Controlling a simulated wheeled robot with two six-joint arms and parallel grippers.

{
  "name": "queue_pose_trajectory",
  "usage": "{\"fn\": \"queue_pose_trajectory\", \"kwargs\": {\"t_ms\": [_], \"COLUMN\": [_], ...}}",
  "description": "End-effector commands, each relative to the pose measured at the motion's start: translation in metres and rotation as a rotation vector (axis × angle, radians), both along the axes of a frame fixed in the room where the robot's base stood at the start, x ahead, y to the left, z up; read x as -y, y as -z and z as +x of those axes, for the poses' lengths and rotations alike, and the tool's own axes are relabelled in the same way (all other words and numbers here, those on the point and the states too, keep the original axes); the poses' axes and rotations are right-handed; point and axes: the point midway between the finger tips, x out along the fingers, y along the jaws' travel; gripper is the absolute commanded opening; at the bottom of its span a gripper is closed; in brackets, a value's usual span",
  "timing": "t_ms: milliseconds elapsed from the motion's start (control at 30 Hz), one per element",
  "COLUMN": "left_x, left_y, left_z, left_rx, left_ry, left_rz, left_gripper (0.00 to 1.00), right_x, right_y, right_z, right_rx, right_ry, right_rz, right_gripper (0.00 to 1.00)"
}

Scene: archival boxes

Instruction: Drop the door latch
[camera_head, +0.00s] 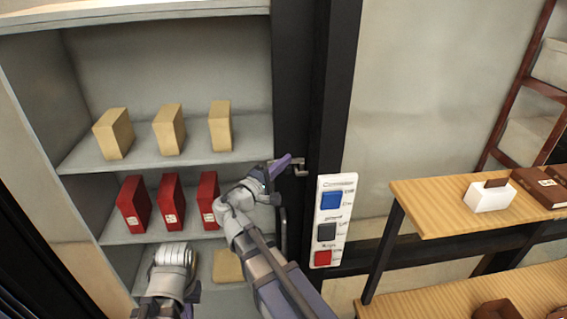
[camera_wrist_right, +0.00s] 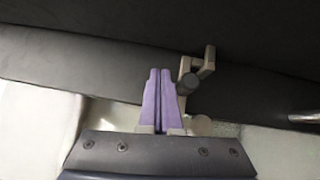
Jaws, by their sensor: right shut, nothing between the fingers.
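The door latch (camera_head: 300,168) is a small grey metal piece on the dark upright post beside the shelf cabinet. In the right wrist view the latch (camera_wrist_right: 195,68) shows as a bent grey arm with a round pivot, just right of the fingertips. My right gripper (camera_head: 287,160) is shut and empty, its purple fingers beside the latch on its left. In the wrist view the fingers (camera_wrist_right: 159,75) are together; whether they touch the latch I cannot tell. My left arm shows at the bottom left, but its gripper fingers are not visible.
The open cabinet shelf (camera_head: 70,160) holds tan boxes (camera_head: 169,128) above red boxes (camera_head: 171,201). A white panel (camera_head: 336,178) with blue, black and red squares is right of the post. A wooden table (camera_head: 440,208) with a white card holder (camera_head: 489,196) stands at right.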

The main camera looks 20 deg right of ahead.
Motion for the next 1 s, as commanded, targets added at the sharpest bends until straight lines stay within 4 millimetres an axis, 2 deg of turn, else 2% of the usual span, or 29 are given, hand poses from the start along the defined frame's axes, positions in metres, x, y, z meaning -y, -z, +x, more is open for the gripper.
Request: {"fn": "queue_pose_trajectory", "kwargs": {"t_ms": [167, 600, 1000], "left_x": [0.0, 0.0, 0.0], "left_y": [0.001, 0.006, 0.006], "left_z": [0.0, 0.0, 0.0], "left_rx": [0.0, 0.0, 0.0], "left_ry": [0.0, -0.001, -0.001], "left_rz": [0.0, 0.0, 0.0], "left_gripper": [0.0, 0.0, 0.0], "right_x": [-0.006, -0.061, -0.068], "right_y": [0.001, 0.006, 0.006], "right_z": [-0.003, -0.034, -0.038], "right_rx": [0.0, 0.0, 0.0], "right_ry": [-0.001, -0.002, 0.0], "right_rz": [0.0, 0.0, 0.0], "right_gripper": [0.0, 0.0, 0.0]}}
